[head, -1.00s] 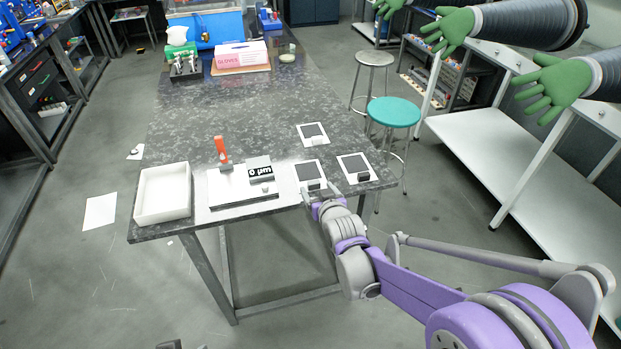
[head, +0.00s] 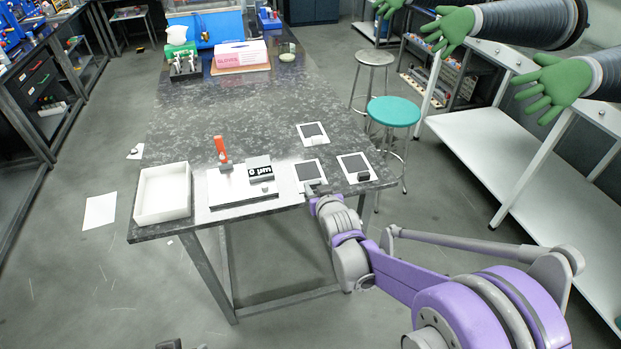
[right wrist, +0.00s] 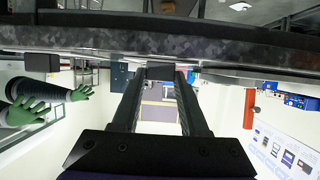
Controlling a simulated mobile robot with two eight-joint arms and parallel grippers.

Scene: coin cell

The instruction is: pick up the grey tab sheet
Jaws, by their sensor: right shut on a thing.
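The grey tab sheet (head: 309,170) is a white sheet with a dark square, lying near the table's front edge in the head view. Its small grey tab is at the near side, where my right gripper (head: 317,189) is. In the right wrist view my right gripper (right wrist: 160,73) is shut on a small dark grey block, the tab (right wrist: 160,72), between its fingertips. The sheet looks flat on the table; whether any of it is lifted I cannot tell.
A similar sheet (head: 352,162) with a black tab lies to the right, and another (head: 312,139) lies farther back. A white plate (head: 228,195) with an orange-handled tool (head: 221,149) and a labelled block (head: 260,166) lies left, beside a white tray (head: 162,217). The table's middle is clear.

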